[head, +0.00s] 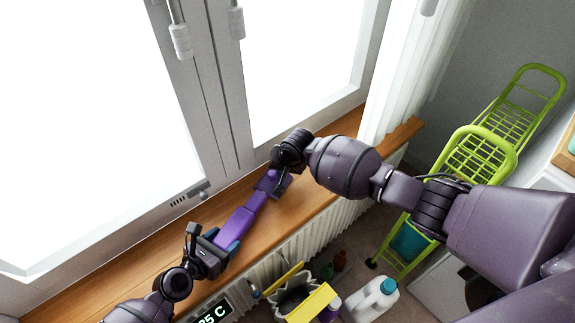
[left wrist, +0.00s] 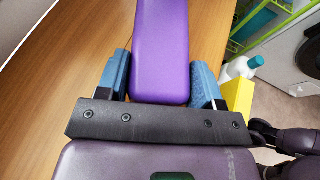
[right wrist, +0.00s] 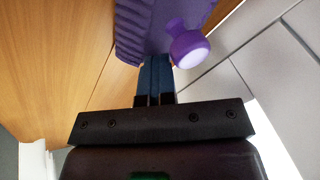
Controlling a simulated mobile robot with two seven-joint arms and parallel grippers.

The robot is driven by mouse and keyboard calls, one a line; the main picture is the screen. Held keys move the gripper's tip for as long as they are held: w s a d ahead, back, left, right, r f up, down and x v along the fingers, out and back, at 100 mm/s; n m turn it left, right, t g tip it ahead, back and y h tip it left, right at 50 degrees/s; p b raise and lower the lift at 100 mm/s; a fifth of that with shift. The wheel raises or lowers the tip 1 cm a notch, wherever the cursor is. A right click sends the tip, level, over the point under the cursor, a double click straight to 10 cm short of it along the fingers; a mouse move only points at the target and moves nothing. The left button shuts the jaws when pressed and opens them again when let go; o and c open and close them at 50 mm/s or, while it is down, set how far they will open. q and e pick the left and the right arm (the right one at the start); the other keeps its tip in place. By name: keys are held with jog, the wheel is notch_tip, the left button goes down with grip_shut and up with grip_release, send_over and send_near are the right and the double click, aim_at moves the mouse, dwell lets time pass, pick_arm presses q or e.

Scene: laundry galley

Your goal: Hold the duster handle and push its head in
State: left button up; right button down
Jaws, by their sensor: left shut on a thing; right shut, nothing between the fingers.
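The purple duster handle (head: 236,226) lies along the wooden window sill. My left gripper (head: 213,246) is shut on its near end; the left wrist view shows the handle (left wrist: 160,50) between the blue fingertips (left wrist: 160,82). The duster head (head: 268,184) is at the far end of the handle, partly hidden by my right gripper (head: 281,172). In the right wrist view my right gripper's blue fingertips (right wrist: 155,72) are closed together with nothing between them. They are right at the ribbed purple head (right wrist: 150,25), seemingly touching it. A round purple knob (right wrist: 188,45) shows beside the fingertips.
The window frame (head: 205,90) rises behind the sill (head: 130,255). A white radiator (head: 300,230) is below the sill. A yellow box (head: 311,303), a white bottle (head: 372,300) and other items stand low in front. A green rack (head: 480,150) stands at right.

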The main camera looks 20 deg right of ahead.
pick_arm(q)
jog(key=shift+s+a+f, duration=0.1)
jog(key=shift+s+f, duration=0.1)
jog(key=shift+f, duration=0.3)
pick_arm(e)
jog(key=shift+s+d, duration=0.3)
jog(key=shift+d, duration=0.05)
pick_arm(q)
jog(key=shift+w+r, duration=0.1)
jog(key=shift+r, duration=0.05)
pick_arm(e)
jog(key=shift+v, duration=1.6)
pick_arm(q)
jog(key=shift+w+r, duration=0.1)
jog(key=shift+r, duration=0.1)
pick_arm(e)
jog(key=s+r, duration=0.1)
jog(key=s+d+r, duration=0.1)
jog(key=r, duration=0.1)
jog(key=shift+s, duration=0.1)
pick_arm(q)
jog(key=shift+w, duration=0.1)
jog(key=o, duration=1.1)
